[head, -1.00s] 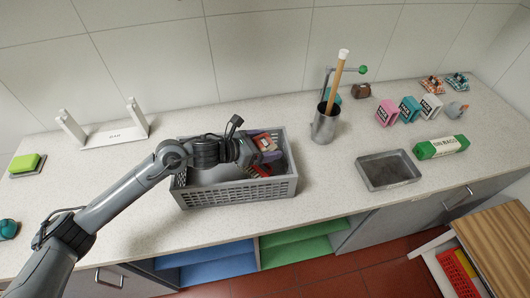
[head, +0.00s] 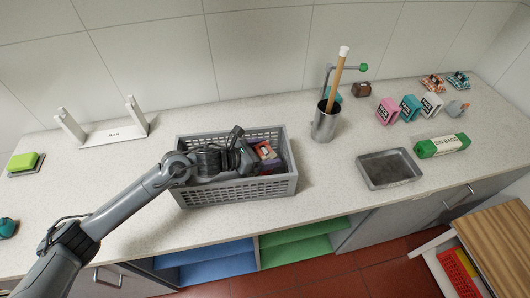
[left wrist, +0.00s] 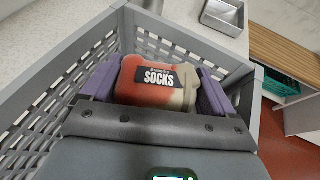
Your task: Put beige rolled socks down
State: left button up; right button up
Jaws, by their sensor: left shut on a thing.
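My left gripper (head: 259,156) reaches down into the grey slatted basket (head: 240,192) on the counter. It is shut on the rolled socks (left wrist: 150,82), a red and beige bundle with a dark label reading "SOCKS". In the left wrist view the bundle sits between two purple fingers, inside the basket walls (left wrist: 185,40). In the head view the bundle is partly hidden by the gripper. I cannot tell whether it touches the basket floor. My right gripper is not in view.
A steel holder (head: 324,126) with a wooden-handled tool stands right of the basket. A shallow metal tray (head: 389,168) and green bin bags (head: 442,146) lie farther right. A white rack (head: 112,135) stands at the back left. Counter left of the basket is mostly clear.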

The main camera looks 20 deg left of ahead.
pick_arm(q)
jog(key=shift+f, duration=0.25)
jog(key=o, duration=0.8)
jog(key=shift+r, duration=0.1)
jog(key=shift+r+p, duration=0.4)
jog(key=shift+r, duration=0.05)
jog(key=shift+r+p, duration=0.35)
jog(key=shift+p, duration=0.1)
jog(key=b+v, duration=0.1)
jog(key=v, duration=1)
jog(key=shift+s+a, duration=0.25)
jog(key=shift+s, duration=0.05)
